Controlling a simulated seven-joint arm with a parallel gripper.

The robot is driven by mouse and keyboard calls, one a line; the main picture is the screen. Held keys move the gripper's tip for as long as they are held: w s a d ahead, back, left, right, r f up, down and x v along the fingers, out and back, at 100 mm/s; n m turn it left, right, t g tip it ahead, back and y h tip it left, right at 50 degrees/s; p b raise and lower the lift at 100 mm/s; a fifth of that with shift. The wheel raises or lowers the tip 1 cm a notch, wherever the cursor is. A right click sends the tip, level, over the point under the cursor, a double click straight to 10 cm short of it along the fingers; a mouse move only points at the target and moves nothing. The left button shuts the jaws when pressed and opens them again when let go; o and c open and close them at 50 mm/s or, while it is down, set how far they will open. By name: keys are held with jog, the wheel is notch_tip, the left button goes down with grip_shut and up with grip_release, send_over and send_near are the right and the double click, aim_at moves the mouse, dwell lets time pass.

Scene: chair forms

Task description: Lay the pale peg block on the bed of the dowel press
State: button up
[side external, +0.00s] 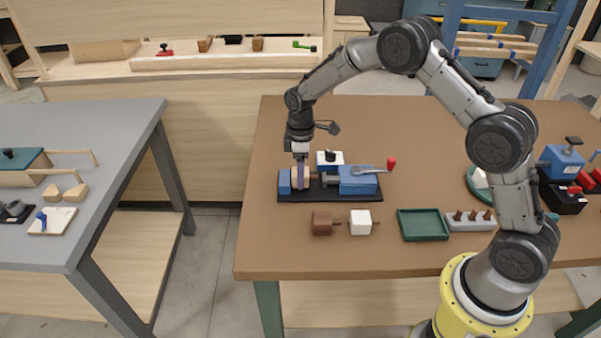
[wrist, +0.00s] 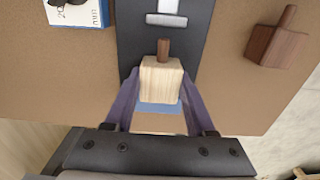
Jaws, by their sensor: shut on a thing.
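The dowel press has a black base (side external: 330,193), a blue end block (side external: 285,182) at the left and a larger blue body (side external: 358,181) with a red-knobbed lever at the right. My gripper (side external: 301,186) is down over the left part of the press, shut on the pale peg block (wrist: 160,82). In the wrist view, the block sits between the purple fingers above the black base, its brown peg pointing toward the metal ram (wrist: 167,19). Blue shows just behind the block. I cannot tell whether its underside touches the bed.
A dark brown peg block (side external: 322,223) and a white peg block (side external: 360,222) stand in front of the press. A green tray (side external: 423,237) and a grey rack of pegs (side external: 470,225) lie to the right. A white-and-blue box (side external: 329,157) stands close behind the press.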

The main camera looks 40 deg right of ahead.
jog(key=shift+f, duration=0.5)
jog(key=o, duration=1.6)
jog(key=shift+r, duration=3)
